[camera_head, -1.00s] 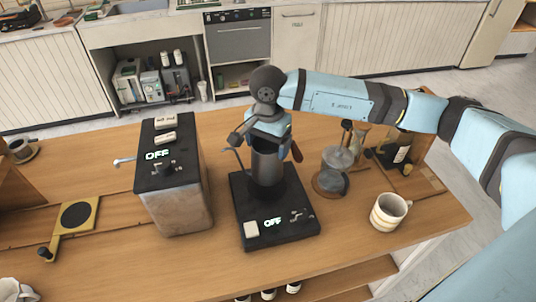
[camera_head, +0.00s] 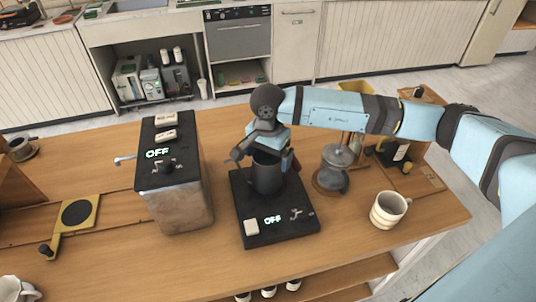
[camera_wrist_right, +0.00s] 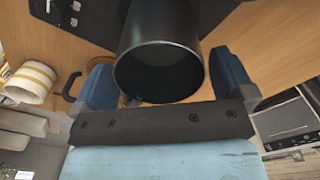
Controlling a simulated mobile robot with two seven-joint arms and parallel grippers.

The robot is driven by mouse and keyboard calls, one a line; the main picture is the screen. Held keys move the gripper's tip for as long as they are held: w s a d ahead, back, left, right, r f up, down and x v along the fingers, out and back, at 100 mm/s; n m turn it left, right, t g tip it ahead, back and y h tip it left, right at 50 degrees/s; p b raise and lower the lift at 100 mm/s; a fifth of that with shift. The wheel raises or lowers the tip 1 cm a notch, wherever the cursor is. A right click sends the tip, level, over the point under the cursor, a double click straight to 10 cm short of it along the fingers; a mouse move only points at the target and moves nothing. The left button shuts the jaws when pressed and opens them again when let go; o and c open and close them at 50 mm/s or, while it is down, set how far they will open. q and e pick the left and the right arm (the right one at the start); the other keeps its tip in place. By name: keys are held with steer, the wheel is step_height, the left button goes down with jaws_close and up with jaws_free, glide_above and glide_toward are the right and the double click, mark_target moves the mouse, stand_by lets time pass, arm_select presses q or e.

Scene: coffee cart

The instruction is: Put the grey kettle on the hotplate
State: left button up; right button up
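In the right wrist view, the kettle (camera_wrist_right: 160,45) fills the space between the two blue fingers of this gripper (camera_wrist_right: 164,80), one close on each side. The hotplate's display reads OFF. My left gripper is not in view.
A metal machine (camera_head: 175,190) reading OFF stands left of the hotplate. A lidded grey pot (camera_head: 334,172) sits on a round wooden coaster to the right, with a striped mug (camera_head: 389,210) in front. A wooden stand with a bottle (camera_head: 399,152) is further right.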

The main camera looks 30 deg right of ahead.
steer(key=shift+r, duration=0.1)
step_height(320, 180, up, 12)
steer(key=b, duration=0.1)
stand_by(0.4)
stand_by(0.4)
